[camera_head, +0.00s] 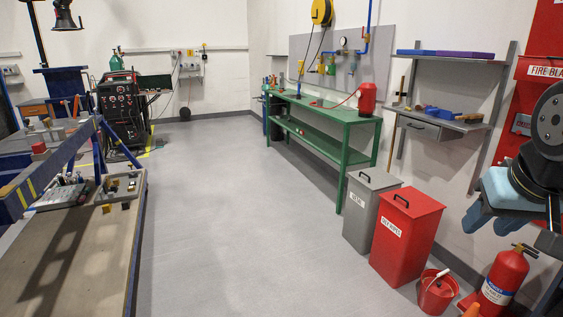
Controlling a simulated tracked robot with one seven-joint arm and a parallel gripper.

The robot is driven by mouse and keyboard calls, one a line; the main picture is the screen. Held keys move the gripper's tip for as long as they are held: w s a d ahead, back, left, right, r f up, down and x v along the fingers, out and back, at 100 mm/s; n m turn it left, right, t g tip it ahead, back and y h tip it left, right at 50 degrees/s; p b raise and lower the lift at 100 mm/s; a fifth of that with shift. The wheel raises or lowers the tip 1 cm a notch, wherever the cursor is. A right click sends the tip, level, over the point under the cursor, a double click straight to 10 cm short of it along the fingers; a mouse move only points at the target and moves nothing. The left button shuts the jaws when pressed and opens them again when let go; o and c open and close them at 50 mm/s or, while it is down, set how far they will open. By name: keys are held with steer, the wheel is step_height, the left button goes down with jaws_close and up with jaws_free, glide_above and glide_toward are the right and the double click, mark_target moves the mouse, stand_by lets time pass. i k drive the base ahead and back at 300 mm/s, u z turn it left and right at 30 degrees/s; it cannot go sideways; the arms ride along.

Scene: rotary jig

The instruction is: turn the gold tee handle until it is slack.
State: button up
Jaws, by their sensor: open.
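I cannot make out a gold tee handle for certain in the camera_head view. Small yellow or gold bits show on a grey tray (117,196) on the bench at the left, too small to tell what they are. No rotary jig can be clearly picked out. My arm (550,125), dark grey and light blue, shows at the right edge. My gripper is out of the picture.
The left bench (75,262) and blue frame (62,157) border the open grey floor (215,220). Along the right stand a green table (335,113), a grey bin (371,212), a red bin (404,238), a red bucket (437,293) and a fire extinguisher (503,281).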

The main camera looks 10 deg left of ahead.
mark_target(46, 121)
steer(key=u, duration=0.15)
steer(key=i, duration=1.25)
steer(key=u, duration=0.75)
steer(key=i, duration=1)
steer(key=u, duration=1.2)
steer(key=i, duration=0.9)
steer(key=u, duration=0.45)
steer(key=k, duration=0.85)
steer(key=u, duration=0.25)
steer(key=i, duration=0.85)
steer(key=z, duration=0.15)
